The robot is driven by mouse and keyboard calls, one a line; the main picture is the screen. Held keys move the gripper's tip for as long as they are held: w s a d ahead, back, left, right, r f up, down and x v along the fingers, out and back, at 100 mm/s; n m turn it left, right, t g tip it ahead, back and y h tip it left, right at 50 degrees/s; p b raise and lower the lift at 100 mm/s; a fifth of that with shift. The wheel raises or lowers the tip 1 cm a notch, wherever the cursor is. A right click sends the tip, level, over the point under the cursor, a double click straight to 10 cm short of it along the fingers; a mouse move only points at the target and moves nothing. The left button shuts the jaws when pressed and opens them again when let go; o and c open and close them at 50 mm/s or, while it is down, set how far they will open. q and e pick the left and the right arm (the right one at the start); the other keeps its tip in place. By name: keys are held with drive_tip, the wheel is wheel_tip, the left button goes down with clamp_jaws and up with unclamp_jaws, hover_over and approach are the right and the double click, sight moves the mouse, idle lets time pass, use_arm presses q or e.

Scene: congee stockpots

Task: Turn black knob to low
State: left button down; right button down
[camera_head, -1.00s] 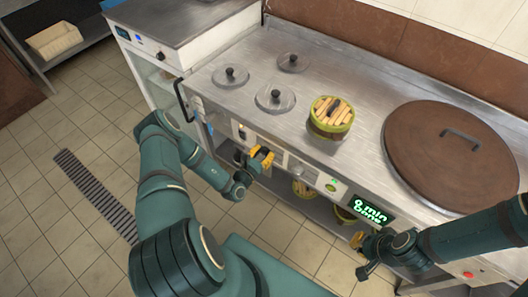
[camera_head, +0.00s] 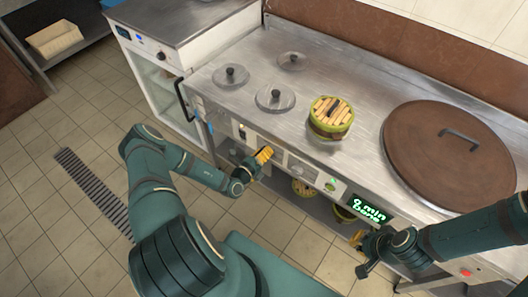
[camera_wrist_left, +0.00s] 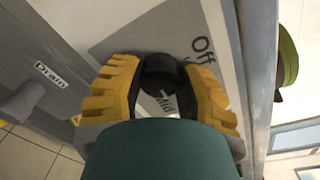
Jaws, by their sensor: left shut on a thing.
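The black knob (camera_wrist_left: 160,70) is on a grey panel in the left wrist view, between the two yellow fingers of my left gripper (camera_wrist_left: 161,84). The gripper is shut on it. "Off" is printed to the upper right of the knob and "Mid" just below it; a "low" mark cannot be seen. In the head view my left gripper (camera_head: 263,155) is at the counter's front panel and hides the knob. My right gripper (camera_head: 359,254) is open and empty, in front of the counter near the green display.
The steel counter (camera_head: 335,72) holds small round lids (camera_head: 275,98), a steamer basket (camera_head: 330,117) and a large brown lid (camera_head: 450,150). The green display (camera_head: 369,208) is on the front panel. A "Drain" label (camera_wrist_left: 50,75) sits beside the knob panel. The tiled floor at left is open.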

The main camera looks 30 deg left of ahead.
use_arm(q)
drive_tip(key=n, duration=0.6)
drive_tip(key=shift+d+h+b, duration=0.1)
drive_tip(key=shift+h+b, duration=0.2)
drive_tip(key=shift+h, duration=0.1)
idle(0.3)
drive_tip(key=c, duration=0.5)
unclamp_jaws()
drive_tip(key=s, duration=0.4)
drive_tip(key=s+a, duration=0.1)
drive_tip(key=s, duration=0.7)
drive_tip(key=shift+a+r, duration=0.2)
drive_tip(key=shift+r, duration=0.15)
